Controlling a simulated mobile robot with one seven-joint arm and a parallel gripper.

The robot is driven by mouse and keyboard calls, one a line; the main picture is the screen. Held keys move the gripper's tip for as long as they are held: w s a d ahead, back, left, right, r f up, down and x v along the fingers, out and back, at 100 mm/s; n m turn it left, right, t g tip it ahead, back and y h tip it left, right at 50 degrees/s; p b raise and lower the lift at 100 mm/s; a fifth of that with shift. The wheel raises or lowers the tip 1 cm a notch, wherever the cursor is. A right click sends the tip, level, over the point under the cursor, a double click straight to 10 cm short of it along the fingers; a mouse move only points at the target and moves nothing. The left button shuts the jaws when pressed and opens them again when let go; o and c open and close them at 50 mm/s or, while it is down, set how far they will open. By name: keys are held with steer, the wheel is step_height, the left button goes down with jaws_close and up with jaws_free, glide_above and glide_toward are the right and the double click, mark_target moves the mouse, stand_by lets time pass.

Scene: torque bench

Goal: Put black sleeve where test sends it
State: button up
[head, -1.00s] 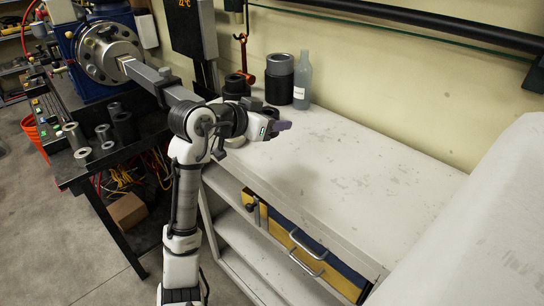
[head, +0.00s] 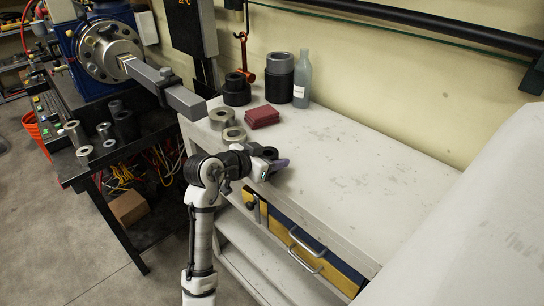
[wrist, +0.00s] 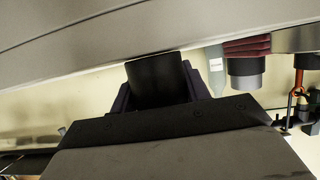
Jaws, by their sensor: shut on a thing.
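My gripper (head: 276,163) is over the front edge of the white bench in the head view. It is shut on a black sleeve (wrist: 155,78), which sits between the dark purple fingers in the wrist view. The sleeve also shows as a small dark ring shape (head: 269,152) at the gripper in the head view. The grey bar (head: 185,101) of the blue test machine (head: 92,45) sticks out behind and left of my gripper. A dark panel (head: 186,28) above it carries orange characters too small to read surely.
The white bench top (head: 345,165) is clear to the right. At its left stand grey rings (head: 222,118), red pads (head: 262,117), black stacked sleeves (head: 236,92), a large dark cylinder (head: 279,80) and a bottle (head: 302,82). Several sleeves (head: 124,124) stand on the dark table.

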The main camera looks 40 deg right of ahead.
steer(key=shift+f, duration=0.1)
steer(key=o, duration=1.4)
steer(key=shift+r, duration=0.2)
steer(key=shift+a, duration=0.35)
steer(key=b+v, duration=0.3)
steer(key=v, duration=0.8)
steer(key=shift+a+r, duration=0.15)
steer(key=shift+a, duration=0.05)
